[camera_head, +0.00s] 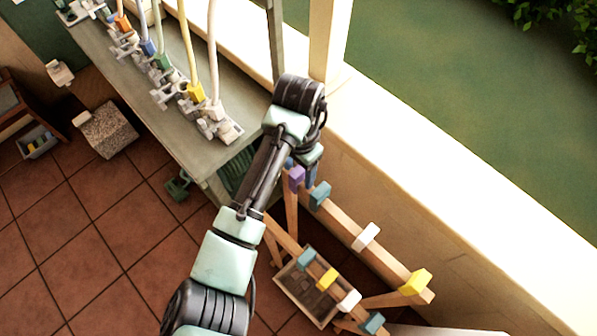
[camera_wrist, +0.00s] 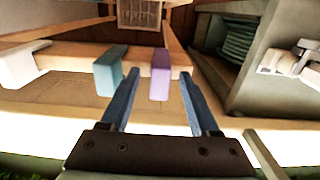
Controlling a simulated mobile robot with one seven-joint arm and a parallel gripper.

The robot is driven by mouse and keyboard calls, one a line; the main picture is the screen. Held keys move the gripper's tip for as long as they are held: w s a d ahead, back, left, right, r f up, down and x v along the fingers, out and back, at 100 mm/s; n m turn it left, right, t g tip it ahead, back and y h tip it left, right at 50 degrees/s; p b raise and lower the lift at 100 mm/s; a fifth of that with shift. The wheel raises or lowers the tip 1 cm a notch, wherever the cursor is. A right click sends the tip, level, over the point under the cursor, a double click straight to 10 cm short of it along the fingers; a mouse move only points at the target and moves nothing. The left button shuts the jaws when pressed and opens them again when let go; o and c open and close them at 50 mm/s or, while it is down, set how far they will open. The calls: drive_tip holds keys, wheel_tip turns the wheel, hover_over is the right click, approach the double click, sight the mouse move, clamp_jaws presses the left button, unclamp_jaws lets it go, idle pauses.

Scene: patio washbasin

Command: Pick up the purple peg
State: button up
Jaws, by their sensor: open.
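The purple peg (camera_head: 297,178) hangs on the upper wooden rail of a rack, at the rail's end nearest the workbench. In the wrist view the purple peg (camera_wrist: 160,74) appears between the two blue fingers of my gripper (camera_wrist: 159,88), near their tips. My gripper is open, with a gap on either side of the peg. I cannot tell how far the fingertips reach along it. In the head view my gripper (camera_head: 311,172) is partly hidden by my wrist, just beside the peg.
A teal peg (camera_wrist: 109,70) sits close beside the purple one, near the left finger. A white peg (camera_head: 366,237) and a yellow peg (camera_head: 414,283) are farther along the rail. A workbench (camera_head: 190,140) stands close by, and a pale wall ledge (camera_head: 430,180) runs behind the rack.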

clamp_jaws()
drive_tip(key=shift+r, duration=0.1)
idle(0.4)
